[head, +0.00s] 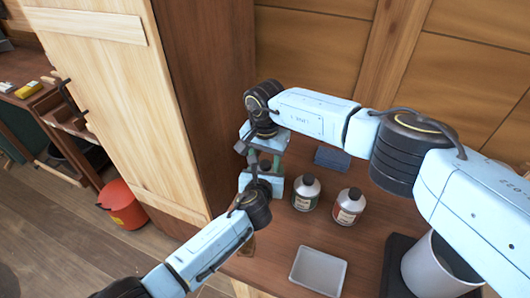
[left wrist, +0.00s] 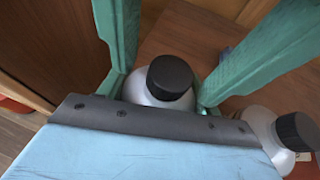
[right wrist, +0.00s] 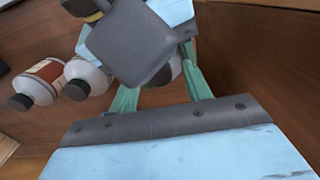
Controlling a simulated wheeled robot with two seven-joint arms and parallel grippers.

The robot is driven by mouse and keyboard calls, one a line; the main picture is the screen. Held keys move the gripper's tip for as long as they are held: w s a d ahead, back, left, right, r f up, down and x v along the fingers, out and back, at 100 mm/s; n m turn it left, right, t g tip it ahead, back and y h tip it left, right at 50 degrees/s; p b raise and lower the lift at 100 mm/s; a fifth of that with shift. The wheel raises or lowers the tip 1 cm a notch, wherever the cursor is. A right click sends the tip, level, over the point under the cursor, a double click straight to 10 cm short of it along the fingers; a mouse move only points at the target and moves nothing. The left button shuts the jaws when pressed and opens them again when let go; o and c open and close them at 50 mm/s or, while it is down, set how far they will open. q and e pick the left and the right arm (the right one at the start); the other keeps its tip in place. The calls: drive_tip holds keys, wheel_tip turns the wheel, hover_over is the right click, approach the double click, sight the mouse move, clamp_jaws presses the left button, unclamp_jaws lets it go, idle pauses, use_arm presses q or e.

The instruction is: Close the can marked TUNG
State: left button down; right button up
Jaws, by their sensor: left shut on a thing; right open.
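A pale can with a black cap (left wrist: 170,78) sits in my left gripper (head: 265,174), which is shut on it. In the right wrist view its pale body (right wrist: 176,70) is mostly hidden behind my left gripper. My right gripper (head: 263,152) is open, close to the left gripper and around the same spot; its green fingers also show in the right wrist view. Two more black-capped cans stand to the right, one (head: 306,193) with a pale label and one (head: 349,207) with a red label. I cannot read TUNG on any can.
A white tray (head: 318,271) lies at the front of the bench. A grey cylindrical bin (head: 418,270) stands at the right, and a dark blue block (head: 332,158) lies behind the cans. A tall wooden cabinet side (head: 210,90) rises close to the left.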

drive_tip(key=shift+c, duration=0.2)
drive_tip(key=c, duration=1)
drive_tip(key=shift+m, duration=1.6)
drive_tip(key=o, duration=1.1)
drive_tip(key=shift+r, duration=2.25)
